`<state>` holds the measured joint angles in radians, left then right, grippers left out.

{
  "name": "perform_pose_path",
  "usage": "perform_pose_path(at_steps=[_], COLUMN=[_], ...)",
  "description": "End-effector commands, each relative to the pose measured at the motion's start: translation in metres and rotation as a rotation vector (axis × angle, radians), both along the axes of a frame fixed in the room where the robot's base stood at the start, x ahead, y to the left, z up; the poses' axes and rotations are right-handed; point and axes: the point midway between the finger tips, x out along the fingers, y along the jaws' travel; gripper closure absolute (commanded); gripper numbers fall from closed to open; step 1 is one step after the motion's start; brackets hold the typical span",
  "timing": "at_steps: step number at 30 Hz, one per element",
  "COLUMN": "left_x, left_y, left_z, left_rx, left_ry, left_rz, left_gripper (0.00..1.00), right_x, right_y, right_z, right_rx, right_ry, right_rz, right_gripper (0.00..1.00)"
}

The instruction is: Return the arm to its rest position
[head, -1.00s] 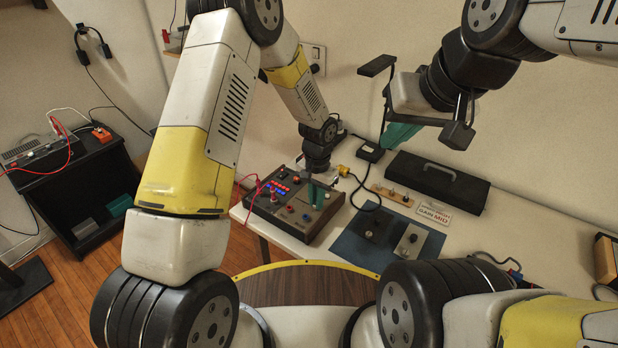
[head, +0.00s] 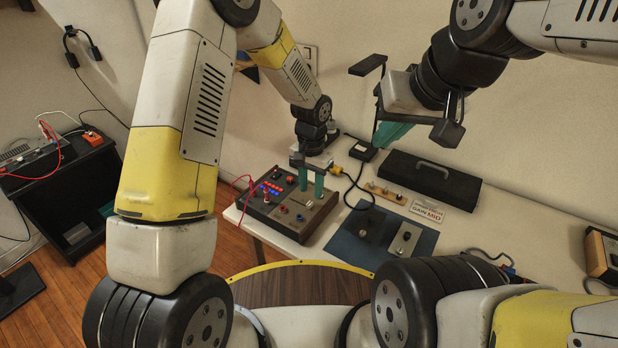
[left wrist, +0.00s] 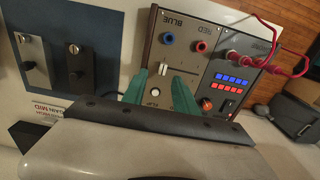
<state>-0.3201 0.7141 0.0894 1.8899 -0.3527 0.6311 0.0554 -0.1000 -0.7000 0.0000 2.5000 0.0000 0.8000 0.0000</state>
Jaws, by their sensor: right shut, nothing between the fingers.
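My left gripper (head: 311,189) hangs over the control box (head: 262,207), its two green fingers apart with nothing seen between them. In the left wrist view the fingers (left wrist: 160,78) frame a small white switch (left wrist: 157,48) on the panel (left wrist: 183,62); I cannot tell whether they touch the box. My right gripper (head: 392,134) is raised at the upper right, above the back of the table. Its green fingers are together and empty.
The white table (head: 477,226) carries a blue mat (head: 352,244) with two small switch units, a black case (head: 432,180), a wooden strip with knobs (head: 383,193) and a sign (head: 437,213). A yellow plug (head: 336,170) and black cable lie near the box. A black shelf (head: 90,190) stands left.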

Motion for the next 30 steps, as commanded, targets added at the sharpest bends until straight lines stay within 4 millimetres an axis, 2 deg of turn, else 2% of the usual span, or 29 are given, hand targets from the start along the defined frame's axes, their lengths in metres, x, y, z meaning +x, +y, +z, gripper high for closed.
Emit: perform_pose_path(at_steps=[1, 5, 16, 19, 23, 25, 30], left_x=[0.001, 0.0, 0.0, 0.0, -0.003, -0.009, -0.037], left_y=[0.0, 0.0, 0.0, 0.006, 0.026, 0.042, 0.082], left_z=[0.008, 0.02, 0.024, 0.036, 0.078, 0.109, 0.178], left_rx=[0.0, 0.001, 0.0, -0.006, -0.026, -0.043, -0.093], left_ry=[-0.002, -0.001, 0.0, -0.013, -0.058, -0.09, -0.171], left_rz=[0.0, 0.001, 0.001, 0.015, 0.065, 0.105, 0.211], left_gripper=[0.65, 0.65, 0.65, 0.65, 0.65, 0.65, 0.65], right_x=[0.0, 0.0, 0.0, 0.0, 0.0, 0.0, 0.0], right_y=[0.0, 0.0, 0.0, 0.0, 0.0, 0.0, 0.0], right_z=[0.0, 0.0, 0.0, 0.0, 0.0, 0.0, 0.0], right_rx=[0.0, 0.0, 0.0, 0.0, 0.0, 0.0, 0.0], right_ry=[0.0, 0.0, 0.0, 0.0, 0.0, 0.0, 0.0], right_rz=[0.0, 0.0, 0.0, 0.0, 0.0, 0.0, 0.0], right_gripper=[1.0, 1.0, 1.0, 1.0, 1.0, 1.0, 1.0])
